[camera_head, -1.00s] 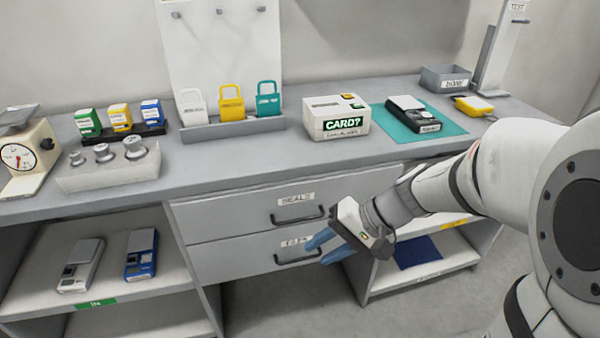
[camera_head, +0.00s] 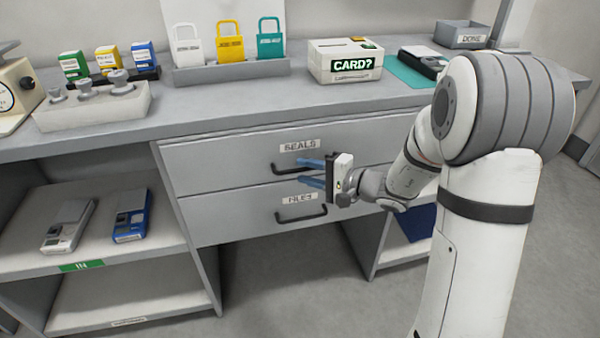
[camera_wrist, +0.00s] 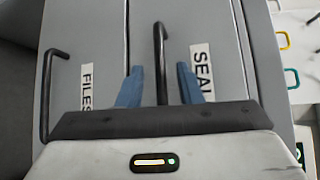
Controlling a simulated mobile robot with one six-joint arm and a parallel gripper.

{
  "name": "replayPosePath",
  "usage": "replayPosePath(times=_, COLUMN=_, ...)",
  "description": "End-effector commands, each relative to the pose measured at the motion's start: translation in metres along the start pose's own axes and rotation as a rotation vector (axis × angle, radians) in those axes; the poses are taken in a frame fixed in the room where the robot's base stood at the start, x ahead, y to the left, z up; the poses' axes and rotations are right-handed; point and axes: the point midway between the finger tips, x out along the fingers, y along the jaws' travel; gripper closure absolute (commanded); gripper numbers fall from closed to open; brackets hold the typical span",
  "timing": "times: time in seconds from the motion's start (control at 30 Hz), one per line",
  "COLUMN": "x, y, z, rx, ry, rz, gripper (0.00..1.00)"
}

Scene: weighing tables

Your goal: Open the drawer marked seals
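The drawer marked SEALS (camera_head: 222,165) is the upper of two grey drawers under the counter, and it is closed. Its black bar handle (camera_head: 297,168) shows below the label, and also in the wrist view (camera_wrist: 161,62). My gripper (camera_head: 305,172) is in front of this handle with its blue fingers apart. In the wrist view my gripper (camera_wrist: 160,86) has one finger on each side of the handle bar, with gaps visible on both sides. The fingers partly hide the handle's right part in the head view.
The closed lower drawer (camera_head: 230,216), marked FILES, has its own handle (camera_head: 300,215) just below my gripper. The counter (camera_head: 230,112) overhangs above, holding padlocks, a card box (camera_head: 345,62) and weights. Open shelves stand either side; the floor below the drawers is clear.

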Motion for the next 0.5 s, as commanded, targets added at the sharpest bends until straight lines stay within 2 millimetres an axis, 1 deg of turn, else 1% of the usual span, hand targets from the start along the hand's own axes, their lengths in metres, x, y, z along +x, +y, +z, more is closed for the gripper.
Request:
replayPosePath(times=0.03, x=0.007, y=0.001, z=0.0, rx=-0.001, ry=-0.002, rz=0.0, gripper=0.68)
replayPosePath(times=0.1, x=0.014, y=0.001, z=0.001, rx=0.0, ry=-0.002, rz=0.001, gripper=0.68)
replayPosePath(times=0.2, x=0.018, y=0.0, z=0.0, rx=0.0, ry=0.0, rz=0.0, gripper=0.68)
replayPosePath(times=0.47, x=0.02, y=0.0, z=0.0, rx=0.001, ry=0.001, rz=0.0, gripper=0.68)
replayPosePath(times=0.5, x=0.02, y=0.0, z=0.0, rx=0.001, ry=0.001, rz=0.0, gripper=0.7)
